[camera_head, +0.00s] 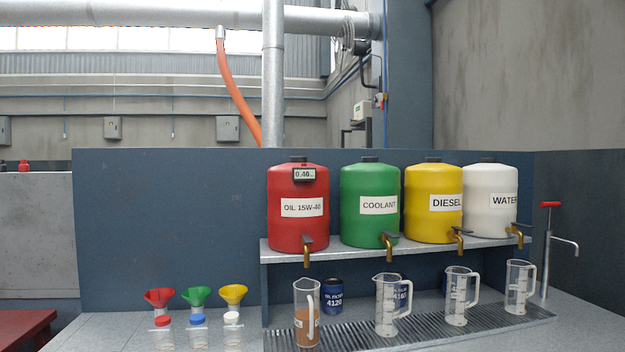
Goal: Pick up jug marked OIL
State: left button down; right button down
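A clear jug (304,320) with amber-brown liquid in its lower half stands upright at the left end of the drip grate, below the tap of the red drum. Its handle faces toward me and slightly right, and a white label shows partly on it, its text too small to read. The red drum (298,232) is marked OIL 15W-40 and carries a small display reading about 0.40. Three more clear jugs (387,312) stand to the right along the grate and look empty. Neither of my grippers is in view.
The drip grate (420,331) runs along the counter. Green, yellow and white drums stand on the shelf (345,250) above. Dark blue oil filter cans (333,296) stand behind the jugs. Funnels (197,296) and small capped bottles (198,335) stand left. A red-handled pump (548,235) stands right.

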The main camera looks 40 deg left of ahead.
aim_at(307, 291)
jog(key=j+u, duration=0.1)
jog(key=u, duration=0.3)
jog(key=j+u, duration=0.1)
jog(key=u, duration=0.7)
